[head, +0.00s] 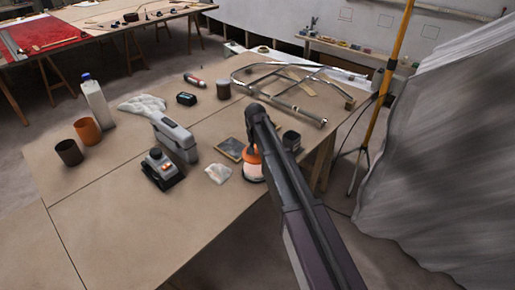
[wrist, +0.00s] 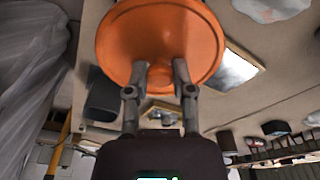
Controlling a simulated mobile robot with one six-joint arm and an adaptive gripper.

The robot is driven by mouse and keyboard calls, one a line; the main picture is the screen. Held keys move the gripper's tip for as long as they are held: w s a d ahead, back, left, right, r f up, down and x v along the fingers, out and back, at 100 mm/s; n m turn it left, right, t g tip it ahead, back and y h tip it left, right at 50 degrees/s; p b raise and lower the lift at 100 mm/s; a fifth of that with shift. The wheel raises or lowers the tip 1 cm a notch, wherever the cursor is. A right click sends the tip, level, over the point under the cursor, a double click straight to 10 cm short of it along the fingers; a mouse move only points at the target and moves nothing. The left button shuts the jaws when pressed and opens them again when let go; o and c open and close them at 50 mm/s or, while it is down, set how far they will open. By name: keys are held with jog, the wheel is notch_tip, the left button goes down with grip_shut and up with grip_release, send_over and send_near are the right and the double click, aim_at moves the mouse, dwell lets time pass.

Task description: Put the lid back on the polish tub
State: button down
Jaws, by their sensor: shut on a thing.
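My gripper (wrist: 161,72) is shut on the orange round lid (wrist: 160,35), which fills the top middle of the wrist view. In the head view the polish tub (head: 252,172), pale with orange, stands on the brown table near its right edge. Orange of the lid (head: 252,154) shows just above the tub, beside my arm. My arm hides the fingers in the head view. The lid hides the tub in the wrist view. I cannot tell whether lid and tub touch.
A dark square cup (head: 291,140) stands close right of the tub. A metal tube frame (head: 292,110) lies behind. The table's front left (head: 125,225) is clear.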

aim_at(257, 166)
jog(key=shift+f, duration=0.1)
dwell(0.3)
jog(key=shift+f+b, duration=3.1)
jog(key=shift+b, duration=0.1)
jog(key=shift+f, duration=0.2)
dwell(0.4)
jog(key=shift+c, duration=2)
grip_release()
jog(key=o, duration=0.4)
jog(key=shift+r, duration=0.2)
